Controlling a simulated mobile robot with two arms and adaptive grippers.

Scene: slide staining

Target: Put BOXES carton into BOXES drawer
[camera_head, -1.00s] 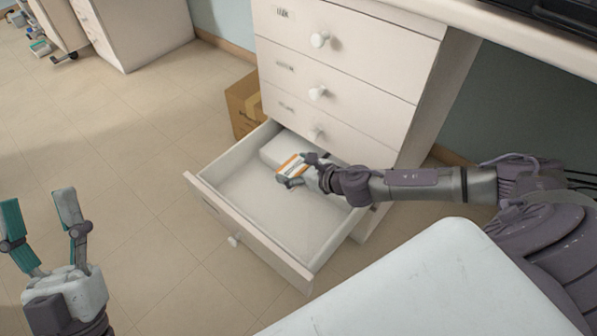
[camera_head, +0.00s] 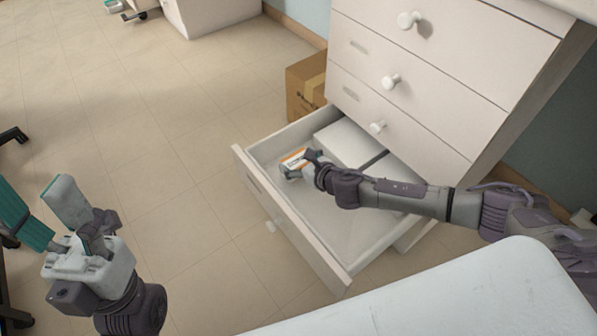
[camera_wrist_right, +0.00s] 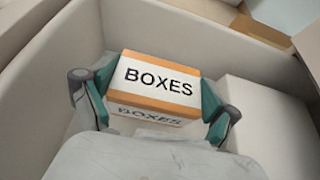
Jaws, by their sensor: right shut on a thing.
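The BOXES carton (camera_wrist_right: 158,86) is white with orange edges and black lettering. In the right wrist view my right gripper (camera_wrist_right: 152,98) is shut on it, one finger on each side. In the head view the carton (camera_head: 294,159) and my right gripper (camera_head: 298,166) are over the left part of the open bottom drawer (camera_head: 335,239). The carton is inside or just above the drawer walls; I cannot tell whether it touches the floor of the drawer. My left gripper (camera_head: 52,216) is at the lower left, its fingers apart and empty.
A white box (camera_head: 345,143) lies at the back of the drawer, right of the carton. The closed drawers (camera_head: 425,75) rise behind. A brown cardboard box (camera_head: 305,85) stands on the floor beside the cabinet. A white surface (camera_head: 450,300) fills the lower right.

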